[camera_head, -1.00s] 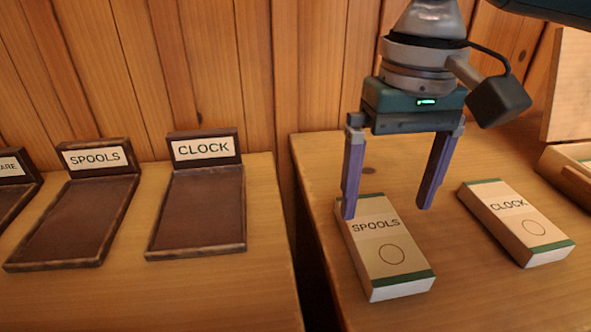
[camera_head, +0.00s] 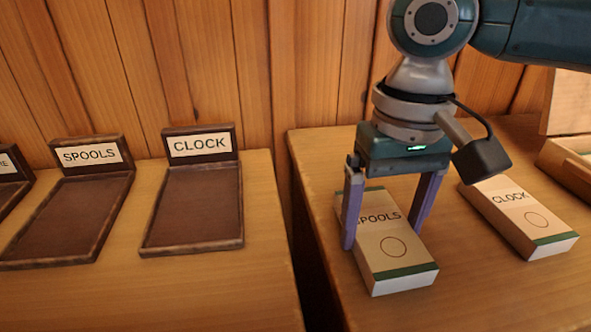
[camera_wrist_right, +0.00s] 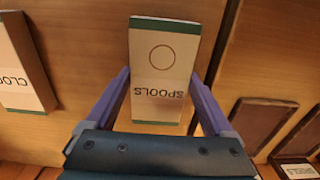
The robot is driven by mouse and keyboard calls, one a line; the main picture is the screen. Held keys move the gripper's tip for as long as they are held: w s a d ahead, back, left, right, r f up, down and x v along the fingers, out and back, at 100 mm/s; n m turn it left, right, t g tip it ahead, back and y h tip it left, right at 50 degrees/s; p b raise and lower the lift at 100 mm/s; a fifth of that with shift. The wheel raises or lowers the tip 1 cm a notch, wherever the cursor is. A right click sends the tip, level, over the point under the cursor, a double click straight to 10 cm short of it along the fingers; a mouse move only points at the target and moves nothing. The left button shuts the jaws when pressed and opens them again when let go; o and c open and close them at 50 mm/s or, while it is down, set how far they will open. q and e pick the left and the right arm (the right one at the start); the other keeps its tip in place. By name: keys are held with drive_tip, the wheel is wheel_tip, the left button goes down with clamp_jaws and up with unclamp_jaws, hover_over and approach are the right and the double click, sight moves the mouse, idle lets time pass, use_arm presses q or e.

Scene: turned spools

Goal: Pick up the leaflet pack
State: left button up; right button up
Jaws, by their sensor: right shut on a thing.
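The leaflet pack marked SPOOLS (camera_head: 392,262) is a white box with green end bands and a circle, lying flat on the right table. My right gripper (camera_head: 382,225) is down over it, with one purple finger along each long side, shut on it. In the right wrist view the SPOOLS pack (camera_wrist_right: 161,70) sits between the two fingers of the right gripper (camera_wrist_right: 158,95). A second pack, marked CLOCK (camera_head: 518,215), lies to its right, apart from the gripper; it also shows in the right wrist view (camera_wrist_right: 20,65). My left gripper is not in view.
On the left table (camera_head: 265,240) stand dark trays labelled SPOOLS (camera_head: 70,215) and CLOCK (camera_head: 195,212), both empty, and a partly seen one at the left edge. A gap separates the tables. A wooden box (camera_head: 570,165) is at the far right. A plank wall stands behind.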

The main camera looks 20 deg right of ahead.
drive_tip(key=c, duration=0.5)
